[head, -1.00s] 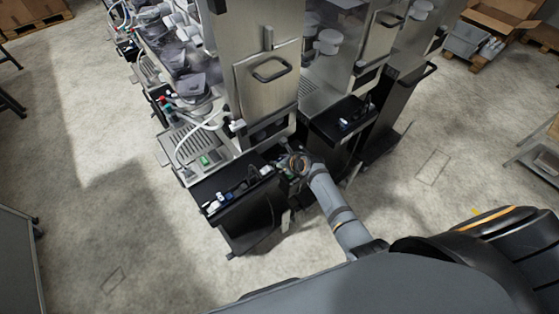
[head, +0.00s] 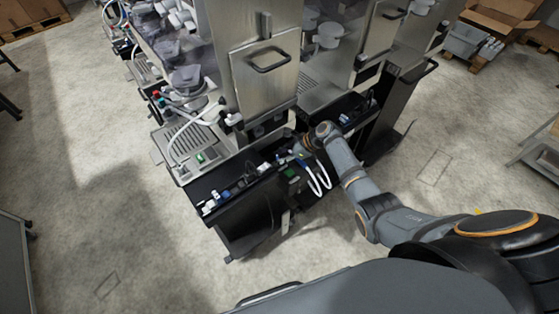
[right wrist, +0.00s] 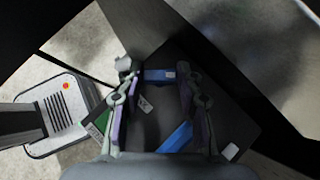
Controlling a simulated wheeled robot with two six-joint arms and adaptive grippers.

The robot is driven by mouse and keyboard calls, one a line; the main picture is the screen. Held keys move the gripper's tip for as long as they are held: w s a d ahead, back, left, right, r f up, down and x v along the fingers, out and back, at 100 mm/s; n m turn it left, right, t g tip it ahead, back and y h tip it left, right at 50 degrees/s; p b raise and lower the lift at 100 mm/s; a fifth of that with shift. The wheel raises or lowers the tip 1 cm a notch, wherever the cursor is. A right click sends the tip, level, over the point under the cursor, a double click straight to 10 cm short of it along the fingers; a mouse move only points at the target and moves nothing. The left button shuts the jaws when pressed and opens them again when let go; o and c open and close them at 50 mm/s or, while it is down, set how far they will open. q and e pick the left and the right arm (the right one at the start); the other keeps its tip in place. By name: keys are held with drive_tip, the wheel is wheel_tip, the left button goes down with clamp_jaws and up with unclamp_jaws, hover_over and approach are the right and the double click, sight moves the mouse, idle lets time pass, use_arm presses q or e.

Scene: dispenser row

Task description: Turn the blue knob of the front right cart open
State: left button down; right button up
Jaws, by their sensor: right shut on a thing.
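The front right cart is the black cart (head: 245,215) at the front of the row in the head view. My right gripper (head: 300,155) is at the right end of its top, partly hidden by my own wrist. In the right wrist view, my right gripper (right wrist: 158,75) has its fingertips at the two ends of a short blue bar, which looks like the blue knob (right wrist: 155,76). It is shut on that bar. A second, slanted blue piece (right wrist: 177,137) shows closer to the palm, between the fingers. My left gripper is not in view.
A steel dispenser column (head: 265,70) rises just behind the cart. A steel drip tray (head: 190,145) with a white hose lies left of it. A grey floor unit with an orange-red button (right wrist: 62,115) shows in the right wrist view. The floor in front is clear.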

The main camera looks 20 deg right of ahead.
drive_tip(key=n+g+b, duration=0.1)
drive_tip(key=n+b, duration=0.1)
drive_tip(key=b, duration=0.1)
drive_tip(key=n+g+b, duration=0.2)
drive_tip(key=b, duration=0.1)
drive_tip(key=n+g+b, duration=0.2)
drive_tip(key=b, duration=0.1)
drive_tip(key=shift+w+f+n+y+b, duration=0.2)
drive_tip(key=shift+w+n+y+b, duration=0.1)
drive_tip(key=shift+w+n+y, duration=0.1)
drive_tip(key=shift+d+r+n+g+b, duration=0.15)
drive_tip(key=shift+n+g+b, duration=0.25)
drive_tip(key=shift+b, duration=0.3)
drive_tip(key=o, duration=1.1)
drive_tip(key=shift+o, duration=0.2)
drive_tip(key=shift+r, duration=0.1)
